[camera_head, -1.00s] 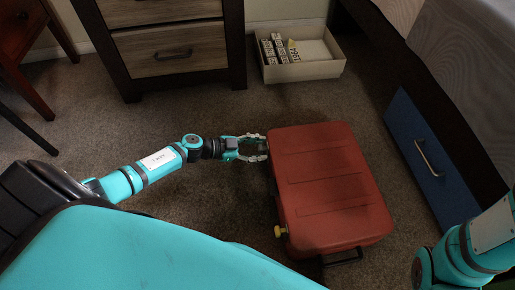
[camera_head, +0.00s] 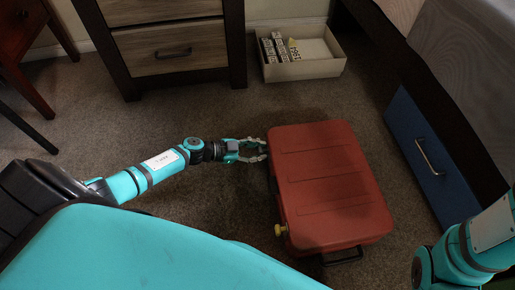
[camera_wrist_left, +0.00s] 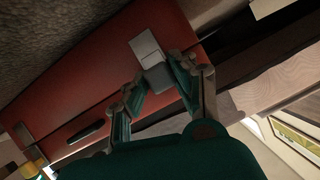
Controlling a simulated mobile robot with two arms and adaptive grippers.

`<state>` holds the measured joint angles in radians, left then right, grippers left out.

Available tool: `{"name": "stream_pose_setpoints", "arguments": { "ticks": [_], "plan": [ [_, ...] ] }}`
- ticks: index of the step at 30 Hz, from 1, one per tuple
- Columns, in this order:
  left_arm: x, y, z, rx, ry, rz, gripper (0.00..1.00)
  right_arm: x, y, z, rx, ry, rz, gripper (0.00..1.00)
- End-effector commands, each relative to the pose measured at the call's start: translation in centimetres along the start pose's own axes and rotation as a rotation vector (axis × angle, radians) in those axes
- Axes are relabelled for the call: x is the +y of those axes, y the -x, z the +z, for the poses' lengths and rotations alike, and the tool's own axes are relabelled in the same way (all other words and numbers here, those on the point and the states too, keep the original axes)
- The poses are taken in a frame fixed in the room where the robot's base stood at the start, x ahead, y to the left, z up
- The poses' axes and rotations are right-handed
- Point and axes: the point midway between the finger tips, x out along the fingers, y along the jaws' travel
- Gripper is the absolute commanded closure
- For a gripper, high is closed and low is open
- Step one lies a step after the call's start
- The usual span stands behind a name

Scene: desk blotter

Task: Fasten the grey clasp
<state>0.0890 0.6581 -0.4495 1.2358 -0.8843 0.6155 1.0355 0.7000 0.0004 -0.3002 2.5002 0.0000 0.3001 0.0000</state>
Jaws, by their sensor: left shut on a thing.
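A red suitcase (camera_head: 330,185) lies closed on the carpet in the head view. In the left wrist view its side runs diagonally, with the grey clasp (camera_wrist_left: 146,46) near the upper middle. The clasp has a pale plate and a darker lower part between the fingertips. My left gripper (camera_head: 264,149) is at the suitcase's left side, towards its far end. In the left wrist view the left gripper (camera_wrist_left: 158,76) is shut on the grey clasp. The fingers hide the clasp in the head view. My right gripper is out of view.
A yellow clasp (camera_head: 280,230) sits on the suitcase's near left side. A black handle (camera_head: 343,257) is at its near end. A drawer cabinet (camera_head: 170,65) and an open box (camera_head: 305,70) stand behind. A blue drawer (camera_head: 420,145) is at right.

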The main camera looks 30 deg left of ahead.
Motion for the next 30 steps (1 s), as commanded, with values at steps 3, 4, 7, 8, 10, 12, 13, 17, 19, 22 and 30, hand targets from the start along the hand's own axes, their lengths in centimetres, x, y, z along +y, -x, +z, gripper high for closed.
{"name": "stream_pose_setpoints", "arguments": {
  "ticks": [3,4,7,8,10,12,13,17,19,22,30],
  "plan": [
    [0.1,0.0,0.3,-0.008,-0.001,-0.002,1.00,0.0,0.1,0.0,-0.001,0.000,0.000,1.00],
    [0.1,0.0,0.3,-0.008,-0.001,-0.002,0.72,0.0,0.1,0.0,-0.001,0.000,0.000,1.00],
    [0.1,0.0,0.3,-0.007,0.000,-0.001,0.59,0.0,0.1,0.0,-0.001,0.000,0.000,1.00],
    [0.1,0.0,0.3,-0.007,0.000,-0.001,0.55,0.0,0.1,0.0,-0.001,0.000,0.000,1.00],
    [0.1,0.0,0.3,-0.006,0.000,-0.001,0.49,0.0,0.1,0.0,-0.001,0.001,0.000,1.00],
    [0.1,0.0,0.2,-0.006,0.000,-0.001,0.49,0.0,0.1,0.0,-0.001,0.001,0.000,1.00],
    [0.1,0.0,0.2,-0.006,0.000,-0.001,0.49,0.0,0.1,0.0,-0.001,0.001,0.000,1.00],
    [0.1,0.1,0.2,-0.005,0.000,-0.001,0.49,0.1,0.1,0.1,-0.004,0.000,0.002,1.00],
    [0.0,0.3,0.2,-0.006,0.000,-0.001,0.49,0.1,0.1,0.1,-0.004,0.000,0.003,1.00],
    [0.0,1.4,0.3,-0.007,-0.001,-0.001,0.49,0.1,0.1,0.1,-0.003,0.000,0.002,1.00],
    [0.2,7.0,0.3,-0.010,0.000,0.001,0.49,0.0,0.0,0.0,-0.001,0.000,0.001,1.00]
  ]
}}
